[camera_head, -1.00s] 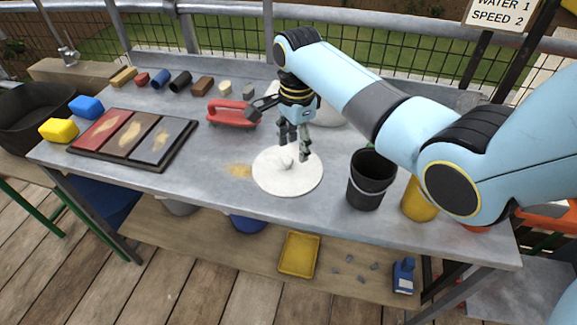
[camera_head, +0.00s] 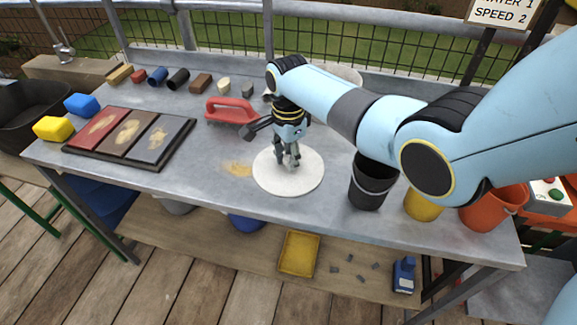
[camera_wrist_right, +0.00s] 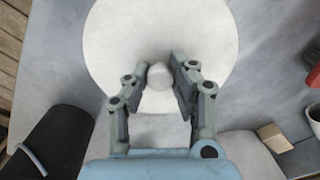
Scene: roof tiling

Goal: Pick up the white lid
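The white lid (camera_head: 305,180) is a flat round disc lying on the grey table, right of its middle in the head view. It also fills the upper part of the right wrist view (camera_wrist_right: 112,45). Its round white knob (camera_wrist_right: 160,75) stands at its centre. My right gripper (camera_head: 287,163) is pointed down over the lid, fingers on either side of the knob. In the right wrist view, the gripper's fingers (camera_wrist_right: 160,68) are apart. The left finger is very close to the knob, and a small gap shows on the right. My left gripper is not in view.
A black bucket (camera_head: 371,183) stands right of the lid, with a yellow container (camera_head: 421,203) and an orange bucket (camera_head: 490,208) beyond. A red-handled float (camera_head: 231,108) lies behind left. A tray of coloured panels (camera_head: 128,136) is at left. Sandy powder (camera_head: 237,169) lies beside the lid.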

